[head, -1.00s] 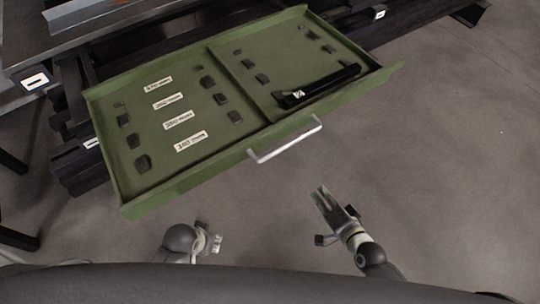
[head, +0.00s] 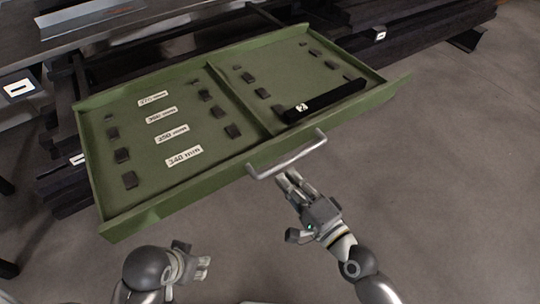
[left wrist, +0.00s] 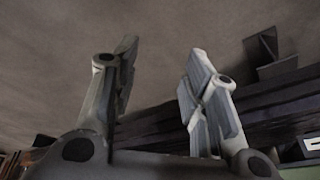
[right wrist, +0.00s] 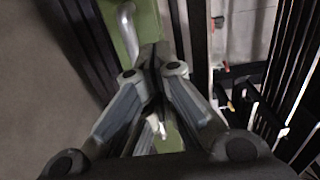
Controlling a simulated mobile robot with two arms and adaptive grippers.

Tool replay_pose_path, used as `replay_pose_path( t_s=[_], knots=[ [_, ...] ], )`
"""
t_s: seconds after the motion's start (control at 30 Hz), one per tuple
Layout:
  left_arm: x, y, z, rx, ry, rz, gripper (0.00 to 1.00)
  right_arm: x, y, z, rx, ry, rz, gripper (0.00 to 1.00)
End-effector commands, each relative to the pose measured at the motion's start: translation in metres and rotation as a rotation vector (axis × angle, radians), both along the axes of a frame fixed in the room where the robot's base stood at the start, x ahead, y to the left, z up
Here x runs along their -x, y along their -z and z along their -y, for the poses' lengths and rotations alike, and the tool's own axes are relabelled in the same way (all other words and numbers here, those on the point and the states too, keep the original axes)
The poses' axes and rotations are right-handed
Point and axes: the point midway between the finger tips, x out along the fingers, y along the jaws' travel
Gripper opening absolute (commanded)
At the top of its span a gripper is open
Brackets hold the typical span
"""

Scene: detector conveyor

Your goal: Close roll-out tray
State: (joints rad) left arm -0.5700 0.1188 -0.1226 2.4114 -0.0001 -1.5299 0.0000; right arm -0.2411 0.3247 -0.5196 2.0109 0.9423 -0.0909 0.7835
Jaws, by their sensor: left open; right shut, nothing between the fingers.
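The green roll-out tray (head: 180,206) is pulled out from under the bench. Its silver bar handle (head: 290,160) is on the front wall; the handle also shows in the right wrist view (right wrist: 129,30). My right gripper (head: 288,180) is shut and empty, with its fingertips just below the handle in the head view. I cannot tell whether they touch it. My left gripper (head: 205,266) is open and empty, low in front of the tray's left part. In the left wrist view its spread fingers (left wrist: 155,75) have nothing between them.
The tray holds a black bar (head: 325,100), several small dark blocks and white labels (head: 184,156). Dark beams (head: 420,30) lie behind and right of the tray. A metal bench (head: 50,60) stands at the left. The floor at right is clear.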

Motion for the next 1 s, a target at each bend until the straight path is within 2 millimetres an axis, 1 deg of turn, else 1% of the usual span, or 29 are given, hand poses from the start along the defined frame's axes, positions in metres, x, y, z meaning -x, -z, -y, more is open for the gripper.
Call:
replay_pose_path(
  t_s=[0.03,0.2,0.3,0.43,0.53,0.7,1.0],
  knots=[
    [0.000,0.000,0.000,0.000,0.000,0.001,0.41,-0.009,-0.001,-0.006,-0.003,0.002,0.002,0.00],
    [0.000,-0.001,0.000,0.000,0.000,0.002,0.41,-0.034,-0.001,-0.025,-0.001,0.002,0.002,0.00],
    [0.002,-0.003,0.000,0.000,0.000,0.000,0.41,-0.046,0.000,-0.035,-0.001,0.002,0.000,0.00],
    [0.003,-0.007,0.000,0.001,-0.001,0.005,0.41,-0.058,0.001,-0.044,0.000,0.001,0.000,0.00],
    [0.004,-0.012,0.000,0.001,-0.001,0.006,0.41,-0.063,0.001,-0.049,0.002,0.001,-0.001,0.00],
    [0.004,-0.017,0.000,0.002,-0.001,0.013,0.41,-0.066,0.001,-0.051,0.003,0.001,0.000,0.00],
    [0.005,-0.015,0.000,0.002,-0.002,0.009,0.41,-0.066,0.001,-0.051,0.003,0.001,0.000,0.00]
  ],
)
